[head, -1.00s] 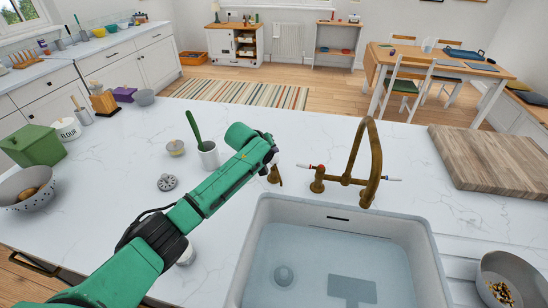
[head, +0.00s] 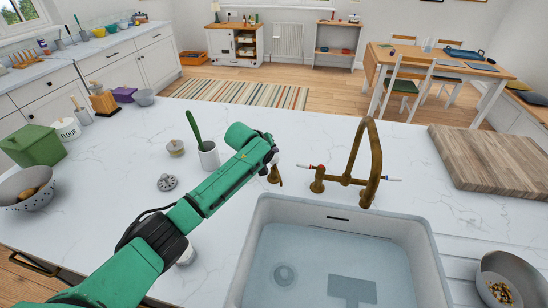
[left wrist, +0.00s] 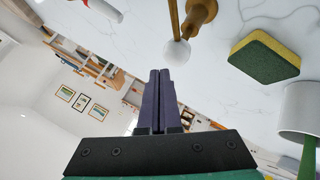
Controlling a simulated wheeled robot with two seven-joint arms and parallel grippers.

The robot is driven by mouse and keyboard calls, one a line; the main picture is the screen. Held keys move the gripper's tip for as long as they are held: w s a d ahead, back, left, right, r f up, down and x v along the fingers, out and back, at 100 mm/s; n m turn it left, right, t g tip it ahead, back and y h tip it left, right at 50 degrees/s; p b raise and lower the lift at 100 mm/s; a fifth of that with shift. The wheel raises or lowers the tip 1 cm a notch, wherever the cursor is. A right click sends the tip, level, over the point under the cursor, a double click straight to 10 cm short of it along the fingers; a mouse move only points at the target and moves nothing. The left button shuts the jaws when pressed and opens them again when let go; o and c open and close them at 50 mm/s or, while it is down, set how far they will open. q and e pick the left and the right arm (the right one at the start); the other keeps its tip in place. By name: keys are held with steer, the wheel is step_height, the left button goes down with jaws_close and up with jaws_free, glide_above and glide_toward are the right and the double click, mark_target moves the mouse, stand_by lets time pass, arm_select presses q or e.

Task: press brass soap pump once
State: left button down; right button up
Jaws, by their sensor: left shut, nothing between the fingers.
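The brass soap pump (head: 274,176) stands on the white counter behind the sink, left of the brass tap. In the left wrist view its brass body (left wrist: 202,12) shows at the top, with a thin brass rod and a round white knob (left wrist: 177,52). My left gripper (left wrist: 160,73) is shut and empty. Its dark fingertips appear just below the white knob in that view; I cannot tell whether they touch. In the head view my green left hand (head: 262,147) is beside the pump's top and hides part of it. My right gripper is not in view.
The water-filled sink (head: 258,225) is in front. A white cup (head: 209,157) with a green utensil stands left. A green-and-yellow sponge (left wrist: 264,57) lies nearby in the left wrist view.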

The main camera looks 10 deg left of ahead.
mark_target(275, 158)
arm_select(q)
steer(key=shift+f, duration=0.1)
steer(key=shift+f, duration=0.35)
steer(key=shift+s+f+b, duration=0.1)
steer(key=shift+f+b, duration=0.5)
steer(key=shift+f, duration=0.45)
stand_by(0.7)
steer(key=shift+r+p, duration=1.3)
steer(key=shift+r, duration=0.05)
